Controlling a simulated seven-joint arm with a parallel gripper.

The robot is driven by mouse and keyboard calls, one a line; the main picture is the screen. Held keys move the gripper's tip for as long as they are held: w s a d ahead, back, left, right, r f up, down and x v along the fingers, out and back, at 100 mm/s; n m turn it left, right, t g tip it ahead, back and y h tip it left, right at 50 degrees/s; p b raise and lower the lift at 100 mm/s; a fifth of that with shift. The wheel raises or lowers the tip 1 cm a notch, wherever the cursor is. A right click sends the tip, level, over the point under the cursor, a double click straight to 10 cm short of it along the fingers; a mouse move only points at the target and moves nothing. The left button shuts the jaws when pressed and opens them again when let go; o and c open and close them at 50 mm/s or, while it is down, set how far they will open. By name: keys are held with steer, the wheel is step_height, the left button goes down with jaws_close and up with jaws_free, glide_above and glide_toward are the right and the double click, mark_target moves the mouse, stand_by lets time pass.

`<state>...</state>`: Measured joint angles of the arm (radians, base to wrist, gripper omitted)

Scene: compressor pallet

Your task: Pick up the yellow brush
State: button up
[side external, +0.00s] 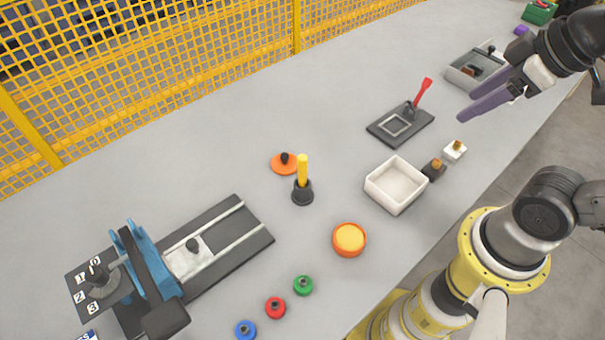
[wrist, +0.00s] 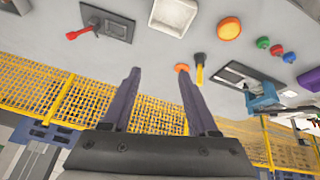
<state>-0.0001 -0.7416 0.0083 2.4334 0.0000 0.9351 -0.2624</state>
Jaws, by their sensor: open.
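The yellow brush (side external: 302,170) stands upright in the middle of the table, with its yellow handle up and a dark round base below. In the wrist view the brush (wrist: 199,74) shows just to the right of the right fingertip. My gripper (side external: 468,105) is open and empty, with long purple fingers. It is at the upper right of the side view, well apart from the brush. In the wrist view the fingers (wrist: 159,71) are spread, with nothing between their tips.
An orange disc with a black knob (side external: 280,168) lies just behind the brush. A white bin (side external: 392,203) and an orange round container (side external: 349,239) stand to its right. A dark plate with a red lever (side external: 423,94) is nearer my gripper. A yellow mesh fence (side external: 150,60) lines the back.

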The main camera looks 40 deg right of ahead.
steer(key=w+a+r+n+g, duration=0.1)
steer(key=w+a+n+g, duration=0.1)
steer(key=w+a+n, duration=0.55)
steer(key=w+a+n+g, duration=0.15)
steer(key=w+n, duration=0.35)
steer(key=w, duration=0.5)
steer(key=w+a+f, duration=0.1)
steer(key=a+f, duration=0.2)
steer(key=w+a+f+n+g, duration=0.1)
steer(key=a+f, duration=0.2)
steer(key=w+a+f+n+g, duration=0.1)
steer(key=a+f, duration=0.2)
steer(key=f, duration=0.1)
steer(key=shift+a+n, duration=0.25)
glide_above(302, 172)
steer(key=f, duration=0.6)
steer(key=shift+w+d+f, duration=0.15)
steer(key=shift+w+f, duration=0.25)
steer(key=shift+d+f, duration=0.2)
steer(key=shift+f, duration=3.05)
steer(key=shift+c, duration=0.2)
